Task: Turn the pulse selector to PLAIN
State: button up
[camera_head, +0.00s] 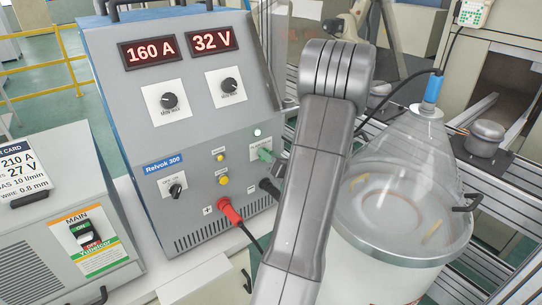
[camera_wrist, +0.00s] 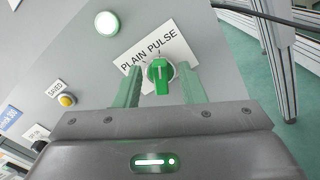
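The pulse selector (camera_wrist: 160,76) is a green knob on a white plate (camera_wrist: 150,52) marked PLAIN on the left and PULSE on the right. Its grip stands upright in the wrist view, its upper end towards the PULSE word. My gripper (camera_wrist: 159,84) is open, with one finger on each side of the knob and visible gaps between. Whether the fingertips reach beyond its face is hard to tell. In the head view the selector (camera_head: 265,155) shows as a small green knob at the panel's lower right; my arm hides most of my gripper there.
The welding source (camera_head: 190,130) shows 160 A and 32 V. A lit white-green lamp (camera_wrist: 108,23) and a yellow SAVED button (camera_wrist: 67,100) are near the selector. A red plug with cable (camera_head: 230,210) sits below. A clear-domed drum (camera_head: 400,215) stands right of my arm.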

jog(key=shift+c, duration=0.3)
grip_shut()
jog(key=shift+f+n+b, duration=0.1)
jog(key=shift+n+b, duration=0.2)
jog(key=shift+b, duration=0.3)
jog(key=n+b, duration=0.3)
jog(key=b, duration=0.2)
jog(key=n+b, duration=0.4)
jog(key=b, duration=0.1)
jog(key=n+b, duration=0.4)
jog(key=b, duration=0.2)
jog(key=shift+s+a, duration=0.25)
jog(key=shift+a, duration=0.1)
jog(key=shift+n, duration=0.3)
